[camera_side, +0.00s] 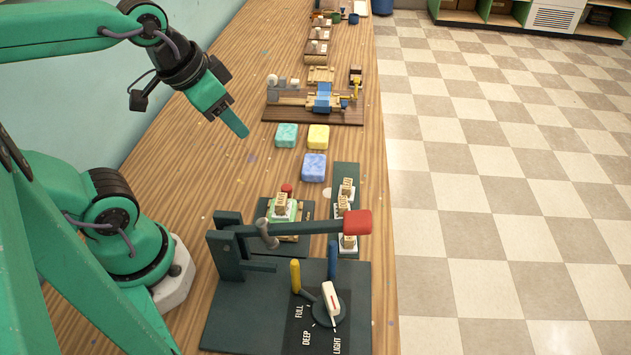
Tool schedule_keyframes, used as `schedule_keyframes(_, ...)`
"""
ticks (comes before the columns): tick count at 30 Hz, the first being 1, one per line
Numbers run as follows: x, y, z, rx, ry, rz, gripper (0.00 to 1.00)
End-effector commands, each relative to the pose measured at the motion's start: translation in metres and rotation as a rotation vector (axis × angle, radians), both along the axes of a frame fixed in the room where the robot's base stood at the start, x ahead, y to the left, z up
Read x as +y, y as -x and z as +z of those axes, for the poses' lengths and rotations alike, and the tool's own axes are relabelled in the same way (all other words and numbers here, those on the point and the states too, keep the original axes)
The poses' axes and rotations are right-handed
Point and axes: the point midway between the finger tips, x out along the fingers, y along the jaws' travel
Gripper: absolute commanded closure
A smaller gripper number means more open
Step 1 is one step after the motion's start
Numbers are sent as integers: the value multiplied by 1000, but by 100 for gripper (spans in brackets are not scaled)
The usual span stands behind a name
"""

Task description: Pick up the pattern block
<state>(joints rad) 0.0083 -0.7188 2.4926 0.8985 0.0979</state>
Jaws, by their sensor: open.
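Several small tan blocks with marked faces stand near the press, and I cannot tell which one is the pattern block. One tan block (281,202) sits on a pale green and white piece with a red knob behind it. Other tan blocks (347,187) stand in white holders along a narrow dark green rack (346,169) to the right. My gripper (239,125) hangs above the table at upper left, clear of all of them. It points down and to the right with its fingers seen nearly edge-on, open and empty.
A dark press (230,310) with a red-ended lever (357,222) and a labelled dial (330,302) stands in front. Teal (286,135), yellow (318,137) and blue (314,167) soap bars lie mid-table. A wooden-based device (325,100) stands behind them. The table's right edge drops to the floor.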

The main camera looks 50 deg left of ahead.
Motion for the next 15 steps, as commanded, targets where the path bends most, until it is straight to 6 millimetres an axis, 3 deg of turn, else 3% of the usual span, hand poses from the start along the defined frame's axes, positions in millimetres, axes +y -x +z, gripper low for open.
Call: schedule_keyframes(15,-15,-23,-30,139,-257,-663,56)
